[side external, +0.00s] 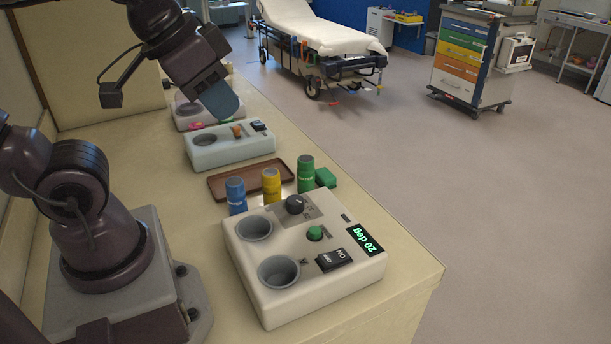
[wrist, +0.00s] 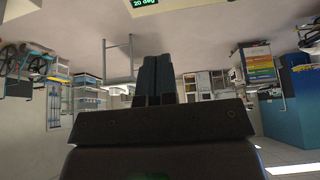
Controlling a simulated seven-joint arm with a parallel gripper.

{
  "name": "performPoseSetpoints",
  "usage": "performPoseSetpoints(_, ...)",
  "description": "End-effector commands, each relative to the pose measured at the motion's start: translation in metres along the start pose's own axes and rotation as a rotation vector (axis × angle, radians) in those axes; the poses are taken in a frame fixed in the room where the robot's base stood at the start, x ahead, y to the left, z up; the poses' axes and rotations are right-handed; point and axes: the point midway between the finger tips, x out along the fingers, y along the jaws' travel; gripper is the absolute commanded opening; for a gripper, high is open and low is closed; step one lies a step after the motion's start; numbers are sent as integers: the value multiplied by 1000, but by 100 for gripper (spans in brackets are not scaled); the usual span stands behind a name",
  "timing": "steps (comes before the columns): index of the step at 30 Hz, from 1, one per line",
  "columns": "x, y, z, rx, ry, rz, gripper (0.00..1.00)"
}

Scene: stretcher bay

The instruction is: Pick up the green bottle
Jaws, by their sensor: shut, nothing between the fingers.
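The green bottle (side external: 306,174) stands upright on the counter behind the white control box, at the right end of a row of small bottles. My gripper (side external: 224,106) is up and to the left of it in the side view, apart from it, over the far part of the counter. In the wrist view my gripper's fingers (wrist: 154,74) are together with nothing between them. The green bottle is not visible in the wrist view.
A yellow bottle (side external: 271,185) and a blue bottle (side external: 236,196) stand left of the green bottle. A green block (side external: 325,178) lies close on its right. A brown tray (side external: 222,184) is behind. The control box (side external: 305,282) is in front; a pale box (side external: 230,152) stands farther back.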

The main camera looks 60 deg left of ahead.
Motion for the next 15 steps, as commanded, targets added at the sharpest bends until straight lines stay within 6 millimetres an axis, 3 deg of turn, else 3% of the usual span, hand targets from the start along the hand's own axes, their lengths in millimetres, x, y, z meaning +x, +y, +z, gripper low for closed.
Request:
performPoseSetpoints(13, 0, 0, 0, 0, 0, 0, 0)
performPoseSetpoints(15, 0, 0, 0, 0, 0, 0, 14)
